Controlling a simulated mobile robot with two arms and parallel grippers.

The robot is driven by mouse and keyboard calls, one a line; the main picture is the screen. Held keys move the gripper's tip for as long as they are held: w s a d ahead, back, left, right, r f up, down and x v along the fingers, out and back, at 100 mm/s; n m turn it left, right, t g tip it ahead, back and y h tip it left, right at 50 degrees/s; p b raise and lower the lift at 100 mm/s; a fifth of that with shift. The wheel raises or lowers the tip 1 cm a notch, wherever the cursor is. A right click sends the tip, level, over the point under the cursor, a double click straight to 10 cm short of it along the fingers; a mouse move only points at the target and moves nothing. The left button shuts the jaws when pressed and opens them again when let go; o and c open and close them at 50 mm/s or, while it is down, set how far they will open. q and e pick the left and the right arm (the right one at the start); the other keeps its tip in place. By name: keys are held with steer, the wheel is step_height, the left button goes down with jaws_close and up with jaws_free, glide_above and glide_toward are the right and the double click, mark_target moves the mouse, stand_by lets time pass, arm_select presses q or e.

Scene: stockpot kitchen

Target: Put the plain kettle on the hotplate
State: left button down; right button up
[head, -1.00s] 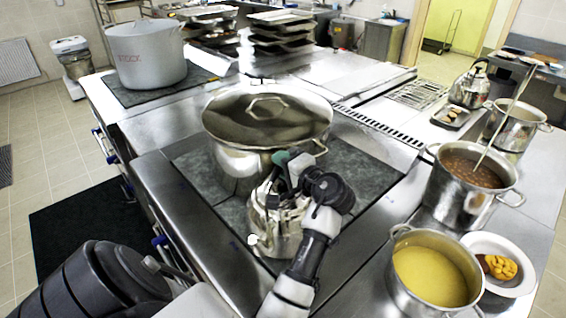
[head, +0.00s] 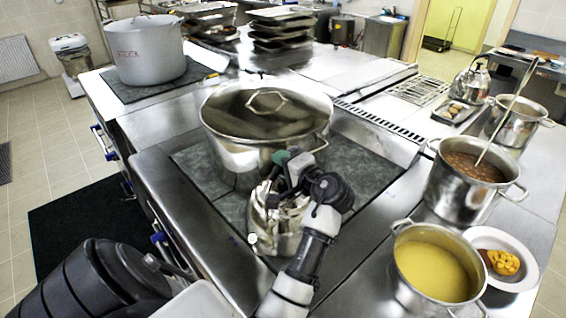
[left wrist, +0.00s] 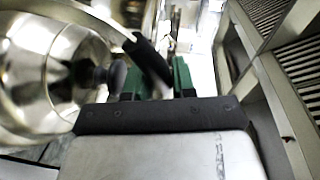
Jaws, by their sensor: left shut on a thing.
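A shiny metal kettle (head: 272,222) is at the front of the cooker, in front of the large lidded pot. My left gripper (head: 288,172) is over its top, shut on its handle, and hides part of the kettle. In the left wrist view the dark handle (left wrist: 150,62) passes between the green fingers (left wrist: 157,80), with shiny rounded metal to the left. The kettle is over the grey-green hotplate surface (head: 232,210); I cannot tell whether its base touches it. A second metal kettle (head: 470,84) stands at the back right. My right gripper is not in view.
The large lidded pot (head: 240,150) stands close behind the held kettle. A soup pot (head: 455,195), a pot of yellow liquid (head: 435,268) and a plate of food (head: 520,262) are on the right. A grey stockpot (head: 148,55) is at the back left.

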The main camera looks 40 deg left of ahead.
arm_select(q)
steer(key=c, duration=0.8)
jaws_free()
steer(key=shift+s+d, duration=0.1)
steer(key=shift+s, duration=0.05)
steer(key=shift+c, duration=0.2)
steer(key=shift+f, duration=0.4)
